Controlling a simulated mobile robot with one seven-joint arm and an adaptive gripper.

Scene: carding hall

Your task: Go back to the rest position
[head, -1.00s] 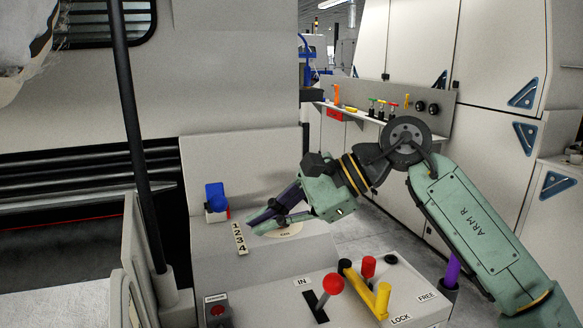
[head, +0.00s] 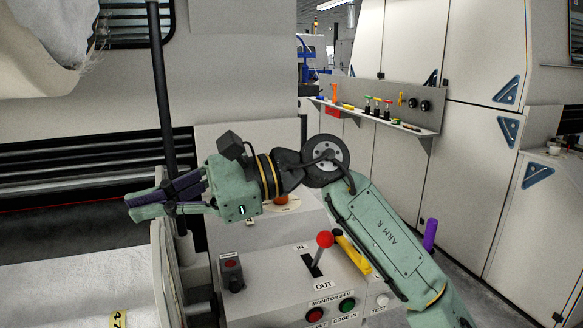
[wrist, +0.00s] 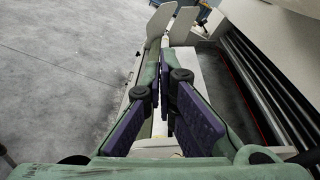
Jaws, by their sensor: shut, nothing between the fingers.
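My gripper (head: 150,200) is shut and empty. In the head view it reaches to the left, in front of the black pole and above the pale panel edge left of the control console (head: 255,255). In the wrist view, the dark purple finger pads of my gripper (wrist: 165,85) are close together, with pale machine panels and grey floor beyond them. My gripper and forearm hide part of the console's rear, and the blue knob and number strip there do not show now.
The console carries a red-ball lever (head: 324,239), a yellow handle (head: 352,254) and push buttons. A black pole (head: 159,90) stands close to my gripper. A tool shelf (head: 380,118) is at the back right. Open grey floor (wrist: 60,70) shows left in the wrist view.

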